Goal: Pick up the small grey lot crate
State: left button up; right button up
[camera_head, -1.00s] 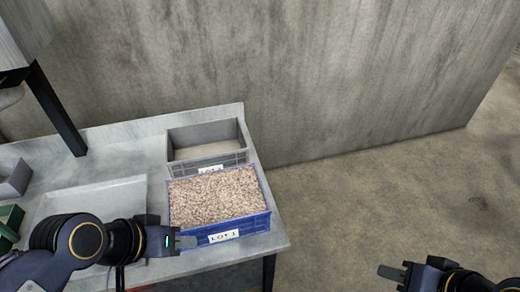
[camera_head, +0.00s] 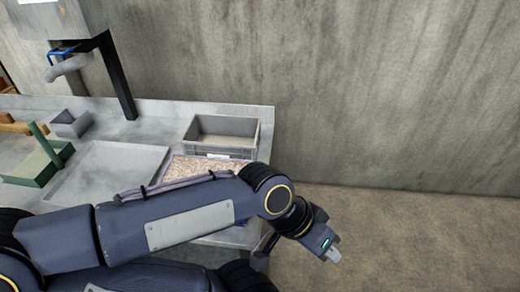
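The grey crate (camera_head: 210,147) with a white label on its front wall stands at the back right of the metal table. Its inside looks empty. A crate filled with pale grain (camera_head: 195,168) stands just in front of it, mostly hidden behind my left arm. My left gripper (camera_head: 333,253) is past the table's right side, over the floor, to the right of and nearer than the grey crate, not touching it. Its fingertips are small and seen from an angle, so I cannot tell if they are apart. My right gripper is not in view.
A shallow tray (camera_head: 78,190) is set at the table's middle. A small grey bin (camera_head: 68,126) and a green stand (camera_head: 40,168) are at the left. A dark post (camera_head: 117,80) rises behind. A concrete wall backs the table. Floor at right is clear.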

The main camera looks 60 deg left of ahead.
aim_at(228, 138)
jog(key=i+l+u, duration=0.2)
jog(key=i, duration=0.25)
jog(key=i+l+u, duration=0.25)
jog(key=i, duration=0.25)
jog(key=i+j+u, duration=0.1)
jog(key=i+u, duration=0.25)
jog(key=u, duration=0.15)
jog(key=i+u, duration=0.45)
jog(key=i+l+u, duration=0.15)
jog(key=u, duration=0.35)
jog(key=i+u, duration=0.15)
jog(key=u, duration=0.3)
jog(key=i+u, duration=0.2)
jog(key=u, duration=0.3)
jog(key=i+u, duration=0.15)
jog(key=u, duration=0.3)
jog(key=i+l+u, duration=0.15)
jog(key=u, duration=0.35)
jog(key=i+l+u, duration=0.1)
jog(key=u, duration=0.35)
jog(key=i+l+u, duration=0.1)
jog(key=l+u, duration=0.15)
jog(key=u, duration=0.25)
jog(key=i+l+u, duration=0.15)
jog(key=u, duration=0.15)
jog(key=i+l+u, duration=0.1)
jog(key=u, duration=0.2)
jog(key=l, duration=0.1)
